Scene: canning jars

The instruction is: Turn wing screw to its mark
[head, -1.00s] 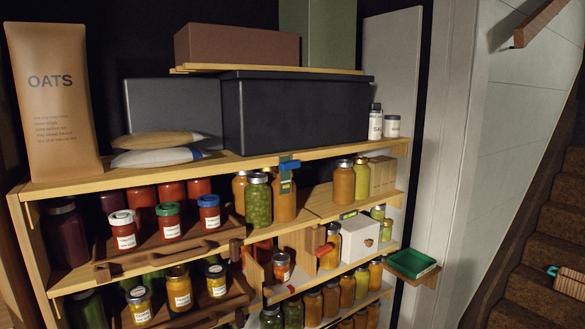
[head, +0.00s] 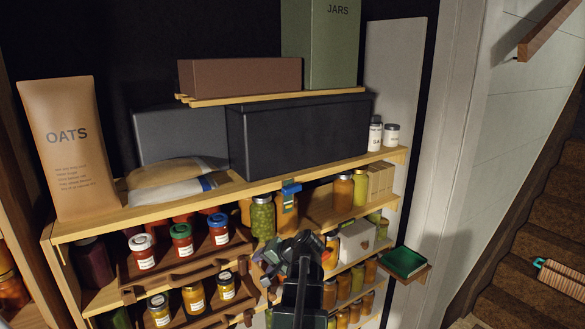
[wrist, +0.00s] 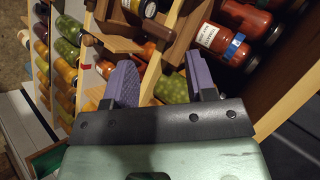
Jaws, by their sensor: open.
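Labelled jars (head: 182,240) stand in wooden racks left of my arm. A white box (head: 356,240) and several jars are to its right. A green tray (head: 403,262) sticks out at the right end. Dark boxes (head: 300,138) fill the upper shelf. Stairs lie far right.

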